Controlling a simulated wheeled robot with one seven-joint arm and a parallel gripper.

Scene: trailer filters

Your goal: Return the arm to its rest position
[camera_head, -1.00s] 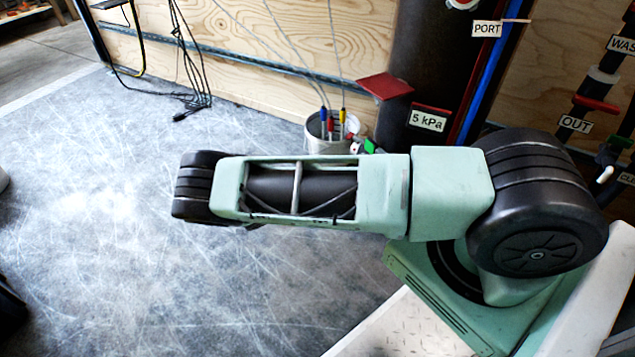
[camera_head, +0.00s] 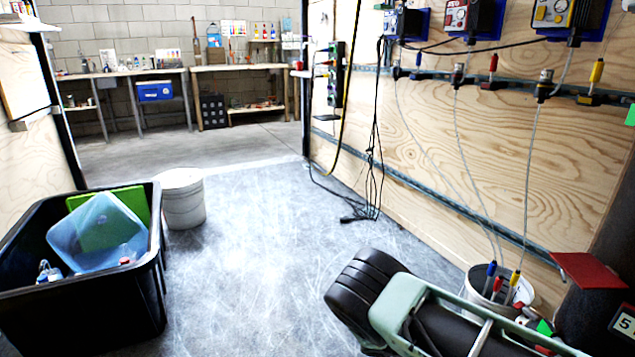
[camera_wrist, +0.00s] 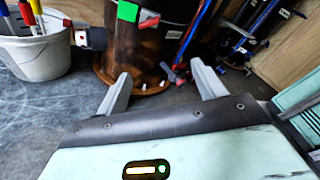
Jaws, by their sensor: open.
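My arm (camera_head: 445,325) reaches in from the lower right of the head view, and its elbow end is nearest the middle. My gripper (camera_wrist: 160,84) shows only in the wrist view. Its two grey fingers are spread wide apart with nothing between them. Beyond the fingertips is the base of a dark, rusty cylinder (camera_wrist: 152,40), apart from them as far as I can tell. The gripper is out of the head view.
A white bucket with coloured-handled probes (camera_head: 472,288) stands behind my arm; it also shows in the wrist view (camera_wrist: 40,60). A red plate (camera_head: 590,274) juts out at right. A black bin (camera_head: 90,315) and a white bucket (camera_head: 182,205) stand at left. The middle floor is clear.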

